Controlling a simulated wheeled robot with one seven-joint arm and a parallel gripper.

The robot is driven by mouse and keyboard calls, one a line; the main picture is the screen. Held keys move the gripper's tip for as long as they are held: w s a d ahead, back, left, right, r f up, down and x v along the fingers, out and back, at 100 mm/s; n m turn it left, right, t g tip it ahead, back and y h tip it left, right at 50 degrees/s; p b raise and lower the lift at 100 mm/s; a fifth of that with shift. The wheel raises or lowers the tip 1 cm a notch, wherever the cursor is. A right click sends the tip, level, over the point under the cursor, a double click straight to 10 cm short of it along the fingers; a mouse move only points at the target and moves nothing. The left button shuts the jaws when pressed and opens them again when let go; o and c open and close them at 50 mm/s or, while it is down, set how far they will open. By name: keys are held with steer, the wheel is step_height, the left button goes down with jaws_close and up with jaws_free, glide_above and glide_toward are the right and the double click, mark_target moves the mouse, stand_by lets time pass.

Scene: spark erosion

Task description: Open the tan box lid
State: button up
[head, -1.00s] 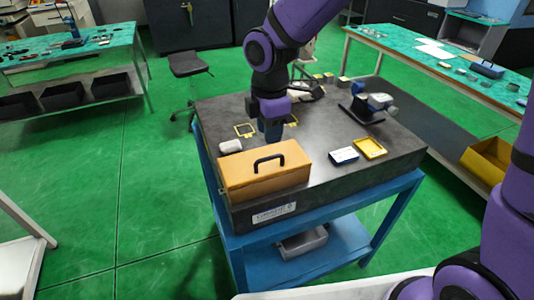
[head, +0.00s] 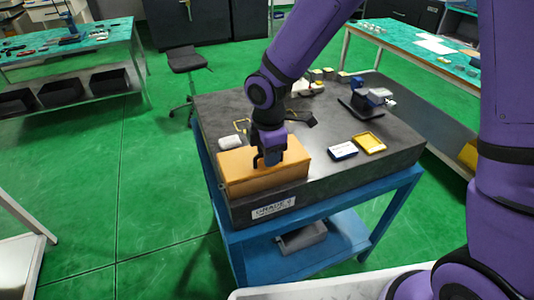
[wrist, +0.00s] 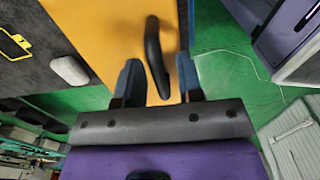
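The tan box (head: 238,174) sits at the front left of the dark stone table, and its lid looks closed. Its black handle (wrist: 156,55) stands up from the lid in the wrist view; in the head view my gripper mostly hides it. My gripper (head: 268,158) is over the box at the handle. In the wrist view my gripper (wrist: 160,78) is open, with one blue finger on each side of the handle and a gap visible between them. Whether either finger touches the handle cannot be told.
On the stone table (head: 310,190) lie a white rounded item (head: 230,142), a blue-and-white box (head: 343,151) and a yellow tray (head: 370,143). A dark stand with a device (head: 368,104) is farther back. Green floor surrounds the blue table frame.

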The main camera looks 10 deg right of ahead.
steer(key=c, duration=0.6)
steer(key=shift+w+r, duration=0.1)
steer(key=shift+w+a+r, duration=0.15)
steer(key=shift+w+r, duration=0.3)
steer(key=shift+r, duration=0.25)
steer(key=shift+w+r, duration=0.1)
steer(key=shift+r, duration=0.05)
steer(key=shift+w+a+r, duration=0.2)
steer(key=shift+w+r, duration=0.35)
steer(key=shift+w, duration=0.05)
